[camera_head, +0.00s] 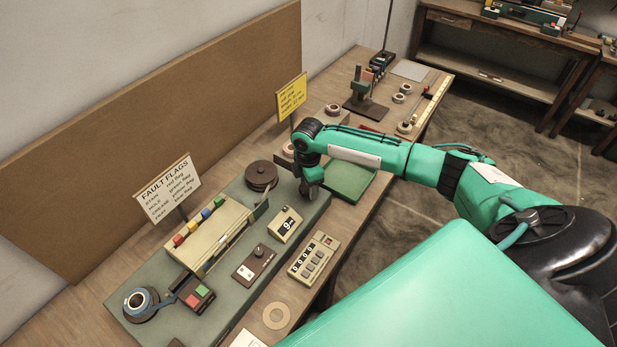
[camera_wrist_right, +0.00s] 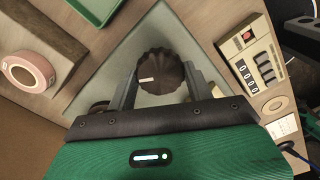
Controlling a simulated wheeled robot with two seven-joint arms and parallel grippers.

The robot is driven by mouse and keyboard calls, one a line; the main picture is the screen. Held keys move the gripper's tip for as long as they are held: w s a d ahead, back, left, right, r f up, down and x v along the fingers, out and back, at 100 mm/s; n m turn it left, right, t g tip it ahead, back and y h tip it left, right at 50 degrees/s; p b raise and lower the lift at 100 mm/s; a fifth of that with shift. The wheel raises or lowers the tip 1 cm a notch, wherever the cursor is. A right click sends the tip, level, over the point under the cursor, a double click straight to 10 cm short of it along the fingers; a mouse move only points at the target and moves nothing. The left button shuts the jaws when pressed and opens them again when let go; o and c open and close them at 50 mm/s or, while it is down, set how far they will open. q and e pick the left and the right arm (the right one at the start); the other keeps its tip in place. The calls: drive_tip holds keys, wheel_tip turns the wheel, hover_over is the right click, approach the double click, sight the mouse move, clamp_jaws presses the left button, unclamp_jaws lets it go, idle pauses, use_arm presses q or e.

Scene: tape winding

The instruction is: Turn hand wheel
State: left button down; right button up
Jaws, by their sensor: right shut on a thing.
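The hand wheel (camera_wrist_right: 161,73) is a dark, ridged round knob with a short white mark on its left side in the right wrist view. It sits on a grey-green plate. My right gripper (camera_wrist_right: 160,88) has one finger on each side of the wheel and is shut on it. In the head view my right gripper (camera_head: 309,188) points down at the right end of the green-grey machine base (camera_head: 228,285), and the wheel is mostly hidden there. My left gripper is not in view.
Near the gripper stand a dark reel (camera_head: 261,176), a small dial box reading 9 (camera_head: 285,224) and a counter with buttons (camera_head: 313,258). A green tray (camera_head: 350,187) lies just right of it. A FAULT FLAGS sign (camera_head: 170,187) stands behind the flag box (camera_head: 212,236).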

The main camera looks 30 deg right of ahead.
drive_tip(key=shift+m+p, duration=0.95)
drive_tip(key=shift+m, duration=0.35)
drive_tip(key=o, duration=1)
drive_tip(key=shift+r+b, duration=2)
drive_tip(key=shift+r, duration=4.9)
